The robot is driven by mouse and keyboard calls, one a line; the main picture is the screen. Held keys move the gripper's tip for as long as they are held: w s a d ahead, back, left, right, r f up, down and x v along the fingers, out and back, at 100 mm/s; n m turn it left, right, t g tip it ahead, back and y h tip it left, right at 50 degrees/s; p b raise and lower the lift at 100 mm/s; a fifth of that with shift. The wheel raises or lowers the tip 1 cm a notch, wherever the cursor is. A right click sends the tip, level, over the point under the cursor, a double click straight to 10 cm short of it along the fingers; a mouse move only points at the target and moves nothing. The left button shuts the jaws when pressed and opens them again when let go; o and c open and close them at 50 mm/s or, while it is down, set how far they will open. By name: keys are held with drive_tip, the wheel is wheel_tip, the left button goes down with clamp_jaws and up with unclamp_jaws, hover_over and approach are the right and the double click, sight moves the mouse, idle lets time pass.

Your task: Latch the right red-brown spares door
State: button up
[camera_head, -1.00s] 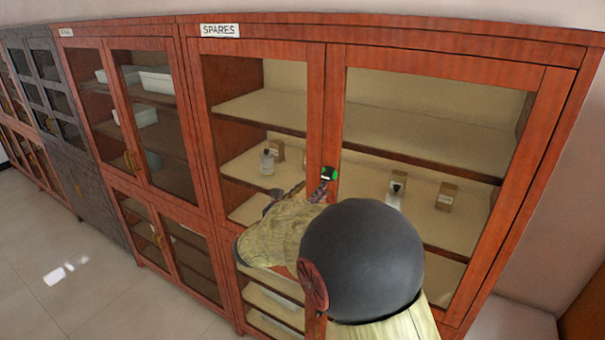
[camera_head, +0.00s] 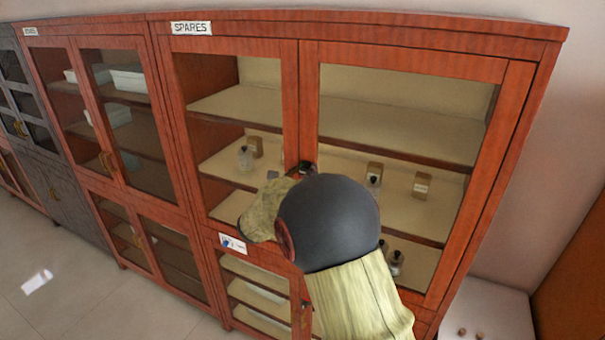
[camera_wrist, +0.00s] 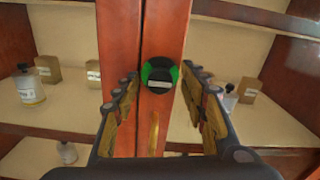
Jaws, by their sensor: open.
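The right red-brown spares door (camera_head: 400,60) is glass-fronted and appears shut or nearly so against the left door (camera_head: 291,90). In the wrist view, the door's upright edge (camera_wrist: 172,25) carries a round black latch knob (camera_wrist: 159,74) with green side segments and a pale bar. A brass handle (camera_wrist: 153,132) hangs below it. My gripper (camera_wrist: 162,84) is open, one finger on each side of the knob, with no clear contact visible. In the head view, my arm hides the brass handle and most of my gripper (camera_head: 302,169).
The SPARES sign (camera_head: 191,28) marks the cabinet top. Bottles and small boxes (camera_head: 421,185) stand on shelves behind the glass. Lower doors (camera_head: 262,252) are below my arm. Another red-brown cabinet (camera_head: 85,40) stands left; open floor (camera_head: 75,290) lies front left.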

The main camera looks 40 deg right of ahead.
drive_tip(key=shift+c, duration=0.9)
clamp_jaws()
drive_tip(key=shift+f+m+b, duration=0.1)
drive_tip(key=shift+m+b, duration=0.2)
drive_tip(key=shift+b, duration=0.45)
drive_tip(key=m+b, duration=0.1)
drive_tip(key=b, duration=0.2)
drive_tip(key=m+b, duration=0.2)
drive_tip(key=b, duration=0.2)
drive_tip(key=shift+f, duration=0.25)
drive_tip(key=m+b, duration=0.6)
drive_tip(key=b, duration=0.6)
drive_tip(key=m+b, duration=0.5)
drive_tip(key=b, duration=0.4)
drive_tip(key=m+b, duration=0.3)
drive_tip(key=b, duration=0.1)
drive_tip(key=shift+r+b, duration=0.2)
drive_tip(key=shift+b, duration=0.1)
drive_tip(key=shift+m, duration=0.3)
